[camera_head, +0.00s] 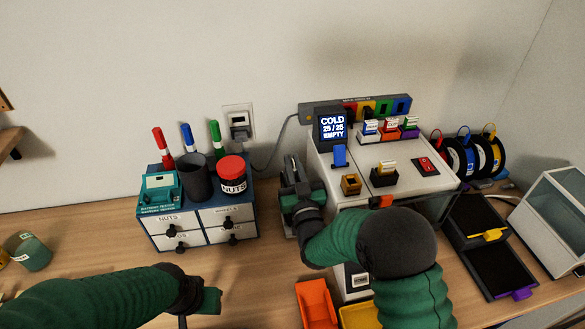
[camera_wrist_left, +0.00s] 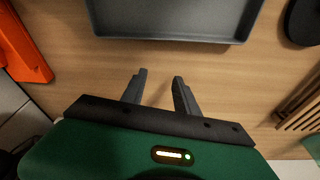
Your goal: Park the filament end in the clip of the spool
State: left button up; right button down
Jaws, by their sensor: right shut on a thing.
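Several dark spools (camera_head: 472,158) with white sides stand in a row right of the printer, with red, blue and yellow pieces at their tops. A dark grey round-edged thing (camera_head: 291,170), perhaps a spool seen edge-on, is at the printer's left side. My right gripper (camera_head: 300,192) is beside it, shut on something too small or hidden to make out. I cannot see a loose filament end or the clip. My left gripper (camera_head: 205,300) is low over the front of the table. In the left wrist view its fingers (camera_wrist_left: 160,88) are apart and empty.
The printer (camera_head: 400,160) has a screen (camera_head: 332,127) reading COLD, 25/25, EMPTY. A drawer cabinet (camera_head: 200,222) with pens and a red NUTS jar (camera_head: 232,174) stands at left. Orange (camera_head: 315,305) and yellow bins are in front; black trays (camera_head: 497,272) are at right.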

aim_at(295, 174)
pick_arm(q)
jog(key=shift+w+f, duration=0.15)
pick_arm(e)
jog(key=shift+w+f, duration=0.15)
jog(key=shift+f, duration=0.05)
pick_arm(q)
jog(key=shift+a, duration=0.1)
pick_arm(e)
jog(key=c, duration=1.5)
grip_release()
jog(key=shift+a, duration=0.15)
pick_arm(q)
jog(key=shift+f+b, duration=0.35)
jog(key=shift+f, duration=0.15)
pick_arm(e)
jog(key=v, duration=0.7)
jog(key=shift+s, duration=0.35)
